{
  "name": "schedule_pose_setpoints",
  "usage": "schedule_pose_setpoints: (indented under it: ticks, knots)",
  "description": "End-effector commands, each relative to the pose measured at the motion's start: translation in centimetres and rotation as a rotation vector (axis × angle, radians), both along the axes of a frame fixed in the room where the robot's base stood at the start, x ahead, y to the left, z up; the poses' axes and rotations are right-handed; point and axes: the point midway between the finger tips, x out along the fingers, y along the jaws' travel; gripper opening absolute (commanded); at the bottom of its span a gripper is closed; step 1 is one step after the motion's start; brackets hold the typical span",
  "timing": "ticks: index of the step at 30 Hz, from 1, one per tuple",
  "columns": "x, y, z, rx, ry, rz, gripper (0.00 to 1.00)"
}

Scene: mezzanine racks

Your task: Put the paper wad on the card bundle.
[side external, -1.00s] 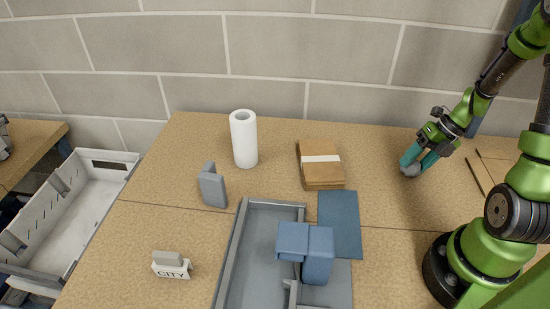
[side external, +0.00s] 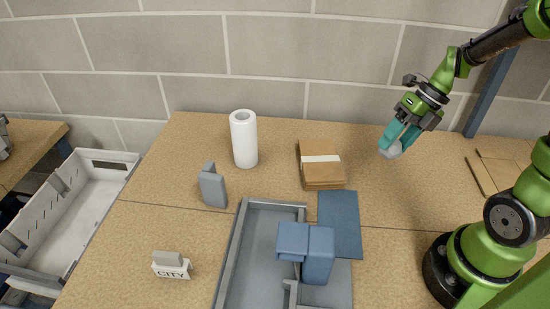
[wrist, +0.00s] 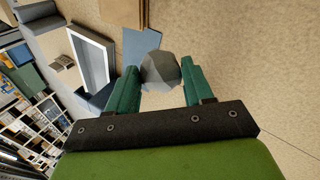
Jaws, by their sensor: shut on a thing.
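The paper wad (side external: 391,151) is a small grey, faceted lump. My gripper (side external: 393,143) is shut on it, with the teal fingers on either side, and holds it above the table to the right of the card bundle. In the wrist view the wad (wrist: 160,71) sits between the fingertips. The card bundle (side external: 322,172) is a brown stack with a white band, lying flat on the table near the wall. Its top is clear. Part of a brown stack (wrist: 122,12) shows at the top edge of the wrist view.
A white paper roll (side external: 244,140) and a grey bracket-like piece (side external: 212,187) stand left of the bundle. A grey tray (side external: 233,250), blue blocks (side external: 319,256) and a dark blue mat (side external: 341,222) are in front. A CITY block (side external: 171,267) sits front left.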

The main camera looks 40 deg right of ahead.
Motion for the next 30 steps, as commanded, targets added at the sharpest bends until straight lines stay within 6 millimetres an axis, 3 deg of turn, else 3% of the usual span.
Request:
schedule_pose_setpoints:
  ticks: [1, 6, 10, 13, 17, 30]
  knots:
    - [-0.1, 1.9, -0.1, 0.002, -0.001, 0.032, 0.23]
    - [-0.8, 5.9, -0.7, 0.005, 0.001, 0.064, 0.23]
    - [-1.5, 7.4, -1.4, 0.007, 0.011, 0.032, 0.23]
    - [-1.3, 7.1, -1.9, 0.003, 0.023, -0.028, 0.23]
    - [1.0, 6.9, -2.2, -0.002, 0.027, -0.04, 0.23]
    - [12.3, 6.8, -3.3, 0.001, 0.025, -0.039, 0.23]
